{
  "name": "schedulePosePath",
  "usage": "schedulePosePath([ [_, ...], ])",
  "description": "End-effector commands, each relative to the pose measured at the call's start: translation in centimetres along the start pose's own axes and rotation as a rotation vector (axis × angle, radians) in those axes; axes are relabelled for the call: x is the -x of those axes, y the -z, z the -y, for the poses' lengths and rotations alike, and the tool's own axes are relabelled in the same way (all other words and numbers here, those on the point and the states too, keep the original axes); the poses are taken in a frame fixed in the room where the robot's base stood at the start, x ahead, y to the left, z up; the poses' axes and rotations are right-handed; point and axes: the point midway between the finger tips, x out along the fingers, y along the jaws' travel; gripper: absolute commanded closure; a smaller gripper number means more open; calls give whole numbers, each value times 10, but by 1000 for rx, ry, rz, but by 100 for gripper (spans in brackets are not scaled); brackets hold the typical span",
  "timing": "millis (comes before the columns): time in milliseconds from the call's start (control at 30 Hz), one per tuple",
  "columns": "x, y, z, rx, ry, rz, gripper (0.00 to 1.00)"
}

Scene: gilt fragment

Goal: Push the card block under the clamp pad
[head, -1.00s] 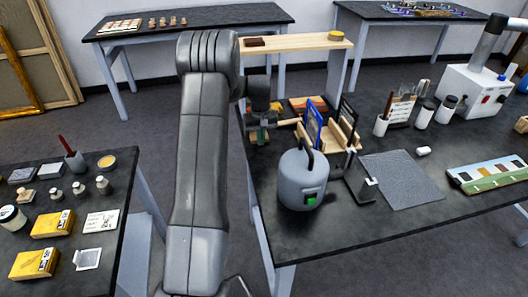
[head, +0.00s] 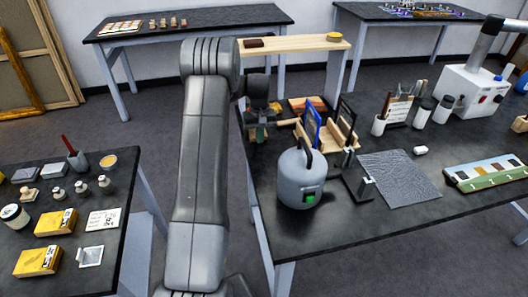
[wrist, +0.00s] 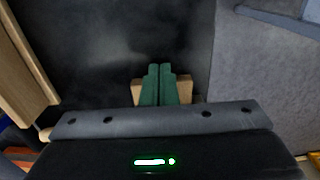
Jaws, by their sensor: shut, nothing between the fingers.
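My gripper (head: 258,132) is beside the left edge of the dark bench, left of the wooden rack. In the wrist view its green fingers (wrist: 160,84) are together over the dark bench top, with nothing between them. Tan pieces show on both sides of the fingers; I cannot tell whether they belong to the gripper or to a block behind it. I cannot pick out the card block or the clamp pad with certainty. A small metal stand (head: 366,187) stands at the grey mat's left edge.
A grey canister (head: 301,180) stands near the bench's front edge. Behind it is a wooden rack (head: 346,138) with a blue panel (head: 313,128). A textured grey mat (head: 402,178) lies to the right. A wooden bar (wrist: 28,62) crosses the wrist view's left side.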

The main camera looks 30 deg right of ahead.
Motion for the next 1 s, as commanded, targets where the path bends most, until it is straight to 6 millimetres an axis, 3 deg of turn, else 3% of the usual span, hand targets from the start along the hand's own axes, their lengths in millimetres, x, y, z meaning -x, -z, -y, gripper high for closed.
schedulePosePath([
  [33, 8, 12, 0, 1, -10, -34, 100],
  [400, 10, 23, 2, 2, -10, -37, 100],
  [1000, 11, 27, 2, 1, -12, -38, 100],
])
